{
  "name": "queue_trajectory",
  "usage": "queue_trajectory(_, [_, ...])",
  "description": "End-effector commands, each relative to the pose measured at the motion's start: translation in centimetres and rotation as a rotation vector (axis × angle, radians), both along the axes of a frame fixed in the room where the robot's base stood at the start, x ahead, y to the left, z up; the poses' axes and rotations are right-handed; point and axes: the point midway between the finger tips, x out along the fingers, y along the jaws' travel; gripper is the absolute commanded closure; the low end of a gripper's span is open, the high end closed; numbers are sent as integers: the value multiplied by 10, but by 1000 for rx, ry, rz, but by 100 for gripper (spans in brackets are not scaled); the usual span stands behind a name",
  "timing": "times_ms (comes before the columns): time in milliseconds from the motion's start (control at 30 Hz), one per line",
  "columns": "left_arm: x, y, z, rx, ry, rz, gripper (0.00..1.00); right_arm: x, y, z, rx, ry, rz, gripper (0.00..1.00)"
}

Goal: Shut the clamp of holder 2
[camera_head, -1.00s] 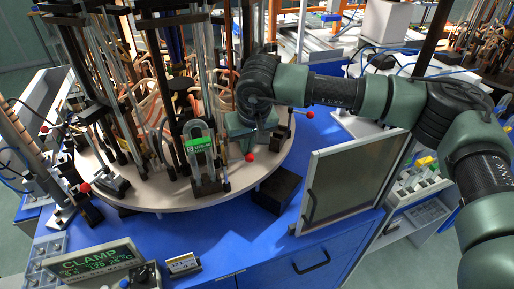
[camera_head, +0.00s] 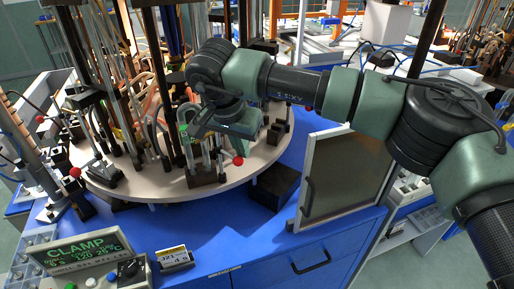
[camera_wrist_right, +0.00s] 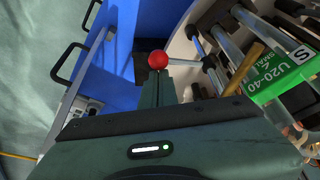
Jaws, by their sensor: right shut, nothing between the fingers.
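My right gripper (camera_head: 208,125) is over the front of the round table, just above a holder. In the wrist view its fingers (camera_wrist_right: 158,82) are together and empty. A red ball knob (camera_wrist_right: 158,60) shows just past the fingertips; whether they touch cannot be told. In the head view this red knob (camera_head: 238,160) is below and right of the gripper. The holder (camera_head: 207,174) stands at the table's front edge. Its green label (camera_wrist_right: 283,80), reading U20-40, is at the right of the wrist view. My gripper hides the holder's upper part in the head view. My left gripper is not in view.
The round table (camera_head: 140,190) carries several other holders with rods, glass tubes and copper-coloured hoses. Another red knob (camera_head: 75,173) is at its left. A display (camera_head: 85,250) reads CLAMP. A black block (camera_head: 275,186) and a framed panel (camera_head: 345,175) stand to the right.

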Motion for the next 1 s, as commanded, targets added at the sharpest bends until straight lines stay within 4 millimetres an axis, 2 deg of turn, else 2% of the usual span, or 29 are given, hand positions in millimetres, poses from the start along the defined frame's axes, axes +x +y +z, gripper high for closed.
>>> queue_trajectory(500, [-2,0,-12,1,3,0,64,-17,16,-1,-1,-1,10,100])
queue_trajectory(1000, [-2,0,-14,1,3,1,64,-23,22,0,0,1,12,100])
